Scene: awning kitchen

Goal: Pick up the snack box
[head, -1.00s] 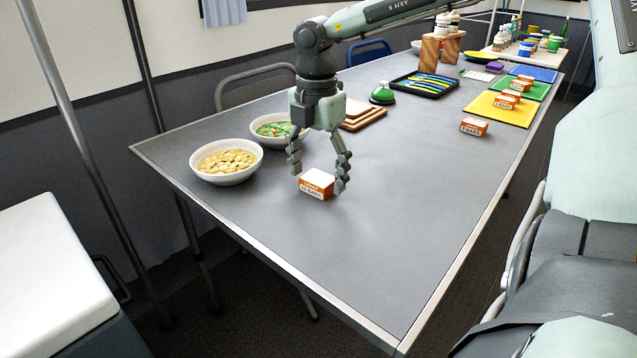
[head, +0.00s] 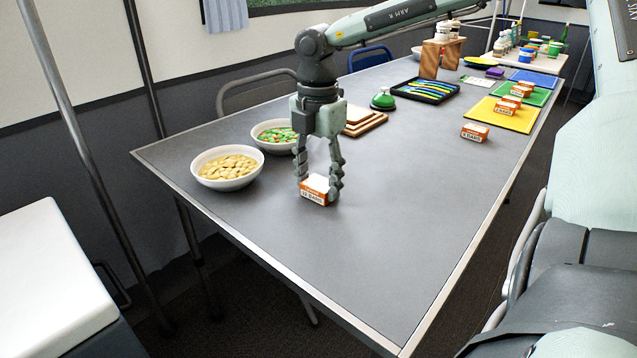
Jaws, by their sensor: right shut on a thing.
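The snack box (head: 313,197) is a small orange and white box with dark lettering on its front, on the grey table near the bowls. My right gripper (head: 319,184) points down over it, with one finger on each side, shut on the box. The box looks level and appears to rest on the table; any gap under it cannot be told. Other similar orange and white boxes stand farther right, one on the bare table (head: 475,133) and several on coloured mats. My left gripper is not in view.
A bowl of pale chips (head: 228,184) and a bowl of green and red pieces (head: 262,127) stand left of the gripper. Wooden boards (head: 367,126), a green bell (head: 383,98) and a black tray (head: 426,96) lie behind. The table's front (head: 390,240) is clear.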

